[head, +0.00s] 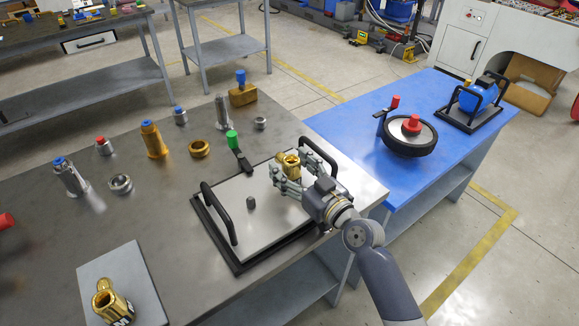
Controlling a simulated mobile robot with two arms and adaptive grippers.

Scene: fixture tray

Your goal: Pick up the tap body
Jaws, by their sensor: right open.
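A brass tap body (289,160) stands on the fixture tray (230,215), a pale plate with a black frame and black handles. My right gripper (282,178) comes in from the lower right. Its fingers are open and sit close beside the tap body; I cannot tell whether they touch it. The fingers hide the lower part of the tap body. Another brass fitting (113,305) of similar look, with dark marks, stands on a grey plate at the lower left. My left gripper is not in view.
A dark peg (250,202) stands on the tray. Behind the tray are a green-topped part (232,139), a brass ring (199,149) and several capped fittings. A blue table (340,125) with a black wheel-like part (410,140) adjoins at right.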

